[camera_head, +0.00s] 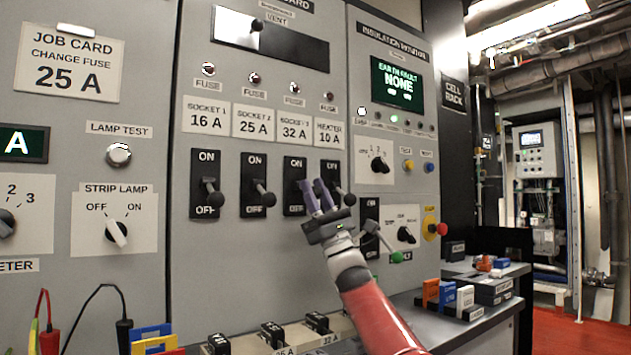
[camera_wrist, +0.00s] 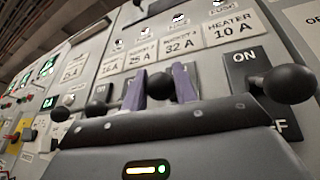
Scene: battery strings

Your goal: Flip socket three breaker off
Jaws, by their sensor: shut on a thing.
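The socket three breaker (camera_head: 295,187) is a black plate marked ON at the top, under the "SOCKET 3 32 A" label (camera_head: 295,127). My gripper (camera_head: 318,195) comes up from the lower right with its two purple fingers at this breaker. In the wrist view its fingers (camera_wrist: 160,87) stand either side of the breaker's black ball knob (camera_wrist: 160,86), and it is shut on this lever. The fingers and gripper body hide most of the lever and the lower plate, so I cannot tell whether it is up or down.
The heater breaker's knob (camera_head: 348,199) sticks out close to the right of my fingers. The socket two (camera_head: 254,187) and socket one (camera_head: 206,185) breakers stand to the left. A green-knobbed lever (camera_head: 397,257) is at lower right. Fuse holders (camera_head: 272,333) line the ledge below.

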